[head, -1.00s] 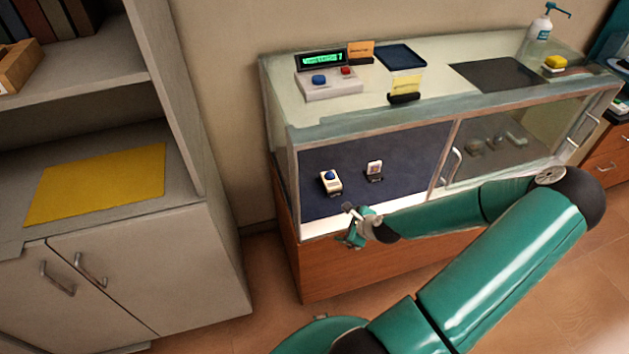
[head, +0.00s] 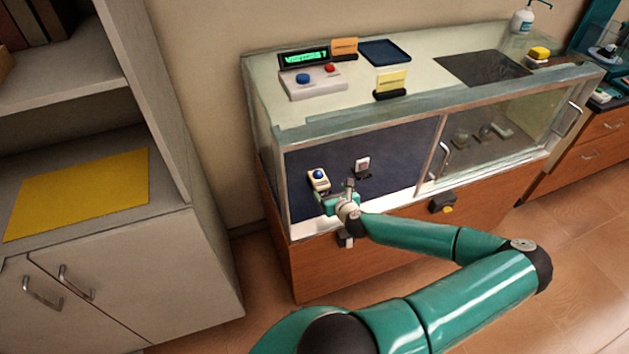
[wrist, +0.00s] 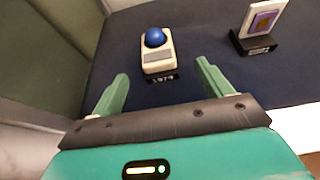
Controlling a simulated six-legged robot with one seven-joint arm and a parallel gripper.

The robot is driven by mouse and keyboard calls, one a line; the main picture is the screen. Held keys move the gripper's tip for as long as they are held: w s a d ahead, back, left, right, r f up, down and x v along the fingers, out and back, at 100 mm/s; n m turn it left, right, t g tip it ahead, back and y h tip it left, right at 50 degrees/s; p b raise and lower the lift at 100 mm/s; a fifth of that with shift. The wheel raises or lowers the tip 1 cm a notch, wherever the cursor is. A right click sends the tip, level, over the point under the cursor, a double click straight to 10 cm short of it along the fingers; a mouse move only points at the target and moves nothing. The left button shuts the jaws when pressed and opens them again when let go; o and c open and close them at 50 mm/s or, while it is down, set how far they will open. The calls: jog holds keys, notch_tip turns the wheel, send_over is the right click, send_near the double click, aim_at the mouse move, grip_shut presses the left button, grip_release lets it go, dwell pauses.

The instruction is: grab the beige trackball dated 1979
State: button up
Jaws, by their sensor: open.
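The beige trackball (head: 318,180) with a blue ball stands on the dark blue floor of the display case, in the left half. In the wrist view the trackball (wrist: 157,58) lies ahead of my gripper (wrist: 160,92), roughly centred between the fingers and beyond their tips. A black label reading 1979 is at its near edge. My gripper (head: 338,192) is open and empty, at the open front of the case, just right of and nearer than the trackball. The two green fingers are wide apart and touch nothing.
A small framed chip on a black stand (wrist: 258,32) stands right of the trackball; its 1979-like label is too small to read. The case's left wall (wrist: 52,50) is close on the left. A glass door with a handle (head: 440,160) covers the right half.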

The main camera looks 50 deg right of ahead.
aim_at(319, 179)
jog(key=x, duration=0.5)
jog(key=shift+d+f, duration=0.15)
jog(key=shift+w+a+x, duration=0.1)
jog(key=shift+a+x, duration=0.05)
jog(key=shift+x, duration=1.25)
jog(key=shift+w+a+x, duration=0.15)
jog(key=shift+x, duration=1.2)
jog(key=c, duration=1.2)
jog(key=shift+o, duration=0.2)
